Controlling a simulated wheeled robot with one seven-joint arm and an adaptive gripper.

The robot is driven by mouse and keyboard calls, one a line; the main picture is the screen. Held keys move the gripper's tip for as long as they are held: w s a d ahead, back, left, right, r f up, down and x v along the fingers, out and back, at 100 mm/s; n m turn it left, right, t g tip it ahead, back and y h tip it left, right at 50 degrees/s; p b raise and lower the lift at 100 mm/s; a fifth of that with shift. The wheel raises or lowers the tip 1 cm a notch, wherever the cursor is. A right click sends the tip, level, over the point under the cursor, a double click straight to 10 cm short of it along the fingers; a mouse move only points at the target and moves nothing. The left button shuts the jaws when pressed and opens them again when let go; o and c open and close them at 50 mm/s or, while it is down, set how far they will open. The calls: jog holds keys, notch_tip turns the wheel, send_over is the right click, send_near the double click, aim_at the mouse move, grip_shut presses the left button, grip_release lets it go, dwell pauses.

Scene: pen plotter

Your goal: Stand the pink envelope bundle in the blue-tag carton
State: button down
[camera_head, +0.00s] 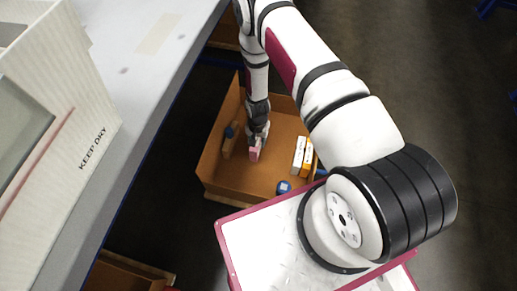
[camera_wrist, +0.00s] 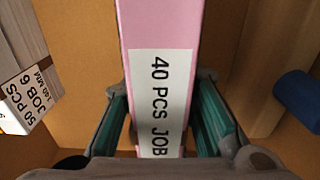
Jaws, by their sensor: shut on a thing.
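The pink envelope bundle (camera_head: 254,154) is held upright in my gripper (camera_head: 258,136), inside the brown carton (camera_head: 209,158). In the wrist view the bundle (camera_wrist: 160,30) runs between the two teal finger pads, its white label reading "40 PCS JOB". My gripper (camera_wrist: 160,128) is shut on it. A round blue mark (camera_head: 284,187) with a pale centre shows at the near right part of this carton; I cannot tell for sure that it is the tag. The bundle's lower end is hidden, so I cannot tell whether it touches the carton floor.
White and orange bundles (camera_head: 299,153) stand at the carton's right side. A brown block (camera_head: 228,146) and a blue cylinder (camera_wrist: 298,98) are on the other side. A grey table (camera_head: 150,75) with a "KEEP DRY" box (camera_head: 75,110) borders the left. Another carton (camera_head: 125,277) sits at bottom left.

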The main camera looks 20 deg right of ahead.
jog(key=shift+f+b, duration=0.8)
jog(key=shift+f, duration=1.25)
jog(key=shift+f, duration=0.2)
jog(key=c, duration=1.3)
grip_release()
jog(key=shift+r, duration=0.1)
